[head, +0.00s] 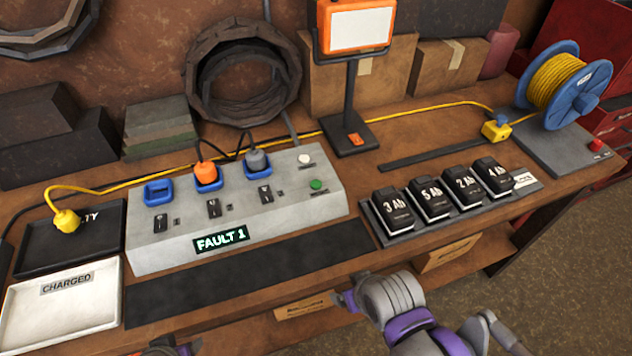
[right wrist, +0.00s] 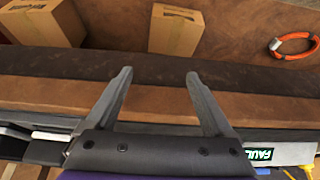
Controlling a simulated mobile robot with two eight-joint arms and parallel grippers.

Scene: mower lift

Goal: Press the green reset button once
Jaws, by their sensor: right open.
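The green button (head: 316,184) sits on the right part of the grey charging station's top (head: 270,205), below a white button (head: 305,159) in the head view. The station's front display (head: 221,239) reads FAULT 1. Part of that display shows at the lower right of the right wrist view (right wrist: 262,155). My right gripper (head: 343,300) is below and in front of the bench's front edge, apart from the button. Its two fingers are spread and empty in the right wrist view (right wrist: 159,78). My left gripper (head: 168,348) is barely in view at the bottom edge; its jaws cannot be made out.
Several black batteries (head: 434,197) stand on a rack right of the station. An orange plug (head: 207,173) and a grey plug (head: 256,160) sit in sockets. A work lamp (head: 349,140) stands behind. A white CHARGED tray (head: 62,312) lies at left. The dark strip (head: 250,272) before the station is clear.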

